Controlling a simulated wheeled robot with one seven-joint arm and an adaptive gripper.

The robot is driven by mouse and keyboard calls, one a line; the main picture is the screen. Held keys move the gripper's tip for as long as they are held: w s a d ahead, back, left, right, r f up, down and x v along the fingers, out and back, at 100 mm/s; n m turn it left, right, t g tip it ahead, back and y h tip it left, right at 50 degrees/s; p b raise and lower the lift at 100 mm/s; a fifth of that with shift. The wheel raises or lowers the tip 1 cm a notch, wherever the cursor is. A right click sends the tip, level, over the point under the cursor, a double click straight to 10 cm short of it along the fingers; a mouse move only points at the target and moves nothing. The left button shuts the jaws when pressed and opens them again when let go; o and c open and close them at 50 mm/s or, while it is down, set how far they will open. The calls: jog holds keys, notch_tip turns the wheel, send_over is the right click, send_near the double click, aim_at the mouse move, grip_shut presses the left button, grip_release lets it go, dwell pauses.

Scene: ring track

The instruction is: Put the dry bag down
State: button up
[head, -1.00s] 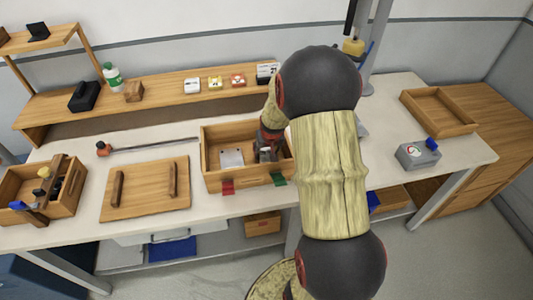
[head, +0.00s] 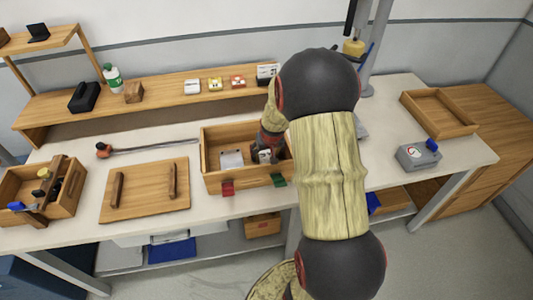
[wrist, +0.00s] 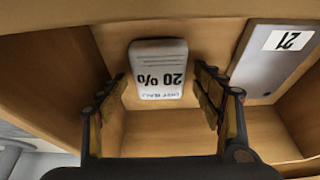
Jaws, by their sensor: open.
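The dry bag (wrist: 158,68) is a small pale packet printed "20%", upside down in the wrist view. It lies inside the wooden box, within a compartment (wrist: 115,40). My gripper (wrist: 163,88) is open, with one finger to each side of the bag and visible gaps between fingers and bag. In the head view my gripper (head: 268,145) reaches down into the right part of the box (head: 205,162), and a bit of the bag (head: 265,156) shows below it. My arm hides the box's right end.
A grey plate marked "21" (wrist: 275,62) lies in the neighbouring compartment. Red (head: 228,188) and green (head: 278,180) tags hang on the box front. A wooden lid (head: 145,190) lies to the left, and an empty tray (head: 437,112) stands at the right.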

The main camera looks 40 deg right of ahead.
jog(key=shift+r, duration=0.15)
jog(key=shift+r, duration=0.3)
jog(key=p+v, duration=0.3)
jog(key=v, duration=0.8)
jog(key=s+a+r+n+t, duration=0.1)
jog(key=s+a+r+n, duration=0.2)
jog(key=a+r, duration=1.15)
jog(key=s+a+r+n+y, duration=0.1)
jog(key=s+a+r, duration=0.1)
jog(key=s+a, duration=0.5)
jog(key=s+a+r+n+y, duration=0.1)
jog(key=s+a+r+n, duration=0.1)
jog(key=s+a, duration=0.5)
jog(key=shift+a+r+t, duration=0.3)
jog(key=shift+a+r, duration=0.15)
jog(key=shift+r, duration=0.3)
